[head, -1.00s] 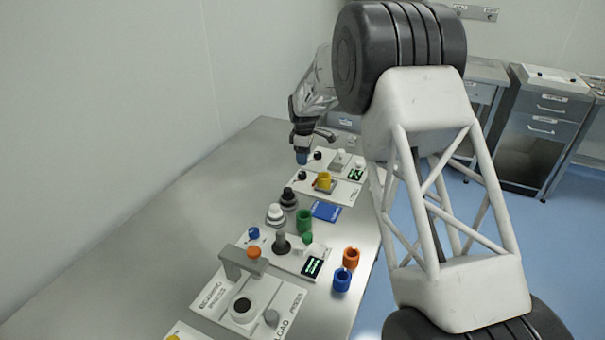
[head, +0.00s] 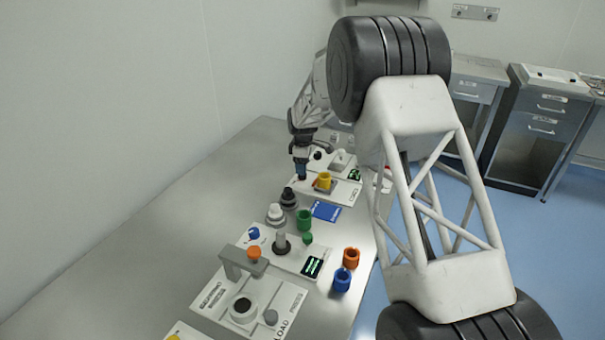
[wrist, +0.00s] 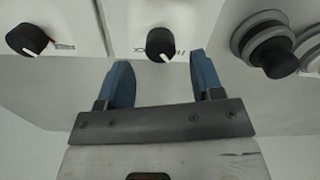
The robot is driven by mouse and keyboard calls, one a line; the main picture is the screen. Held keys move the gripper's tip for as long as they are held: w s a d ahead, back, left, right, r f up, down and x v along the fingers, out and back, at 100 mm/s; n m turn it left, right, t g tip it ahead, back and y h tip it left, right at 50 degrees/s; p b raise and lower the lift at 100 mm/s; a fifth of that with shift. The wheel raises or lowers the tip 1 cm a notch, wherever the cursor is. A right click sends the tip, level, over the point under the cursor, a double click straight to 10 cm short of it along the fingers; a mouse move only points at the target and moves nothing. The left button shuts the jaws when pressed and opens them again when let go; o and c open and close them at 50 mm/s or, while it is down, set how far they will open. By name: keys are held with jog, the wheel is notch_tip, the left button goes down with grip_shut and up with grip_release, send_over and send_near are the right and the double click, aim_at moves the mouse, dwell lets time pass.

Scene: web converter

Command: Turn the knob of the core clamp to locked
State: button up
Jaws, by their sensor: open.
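My gripper (wrist: 161,70) is open and empty in the wrist view, its two blue fingers apart. A black round knob (wrist: 160,42) with a white pointer mark sits on a white panel just beyond the fingertips, roughly centred between them. The pointer mark faces toward my gripper, slightly right. The lettering beside this knob is too small to read, so I cannot confirm it is the core clamp.
A second black knob (wrist: 27,38) is on another panel at the left of the wrist view. A stacked black and grey round part (wrist: 272,48) stands close to the right finger.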

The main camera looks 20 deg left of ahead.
jog(key=shift+f, duration=1.9)
jog(key=shift+c, duration=0.3)
jog(key=c, duration=0.9)
jog(key=shift+o, duration=0.2)
